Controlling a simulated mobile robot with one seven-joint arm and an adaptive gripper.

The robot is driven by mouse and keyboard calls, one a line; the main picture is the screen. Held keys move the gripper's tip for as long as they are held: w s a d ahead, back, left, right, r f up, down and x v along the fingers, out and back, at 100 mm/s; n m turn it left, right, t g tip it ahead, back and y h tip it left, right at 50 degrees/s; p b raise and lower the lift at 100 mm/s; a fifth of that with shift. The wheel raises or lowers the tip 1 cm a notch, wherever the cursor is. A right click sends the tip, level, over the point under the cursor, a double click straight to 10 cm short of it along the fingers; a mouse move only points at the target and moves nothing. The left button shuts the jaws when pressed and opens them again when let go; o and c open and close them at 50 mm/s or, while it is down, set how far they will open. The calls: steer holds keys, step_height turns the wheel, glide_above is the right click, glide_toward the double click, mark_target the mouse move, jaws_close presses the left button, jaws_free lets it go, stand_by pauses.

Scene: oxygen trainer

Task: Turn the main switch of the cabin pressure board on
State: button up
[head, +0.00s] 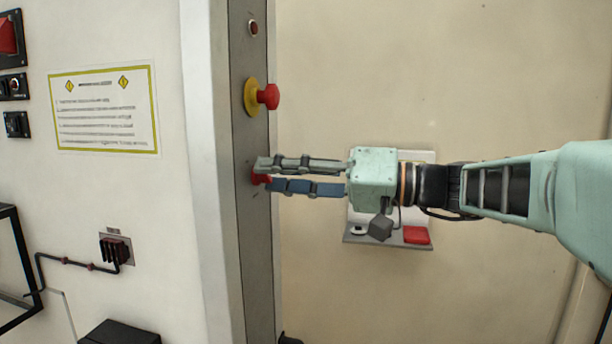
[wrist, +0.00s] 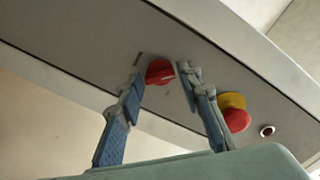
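A small red knob (head: 259,179) sits on the grey metal strip (head: 251,215), below the yellow-and-red button; no label shows which control is the main switch. My gripper (head: 264,174) reaches it from the right, with its fingertips at the knob. In the wrist view, the red knob (wrist: 159,72) shows between the two fingertips (wrist: 160,66), with a narrow gap visible on each side. The fingers are parted and I see no firm contact. In the head view the fingers partly hide the knob, and its turn position cannot be read.
The red button with yellow collar (head: 257,96) juts out just above my fingers. A small dark red button (head: 253,28) is higher up. A panel with a red block (head: 416,235) hangs behind my wrist. A notice (head: 104,108) is on the left wall.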

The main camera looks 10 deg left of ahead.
steer(key=c, duration=0.7)
steer(key=shift+m, duration=0.3)
steer(key=shift+m+p, duration=4.25)
steer(key=shift+m, duration=4.35)
steer(key=o, duration=1.2)
steer(key=shift+c, duration=0.2)
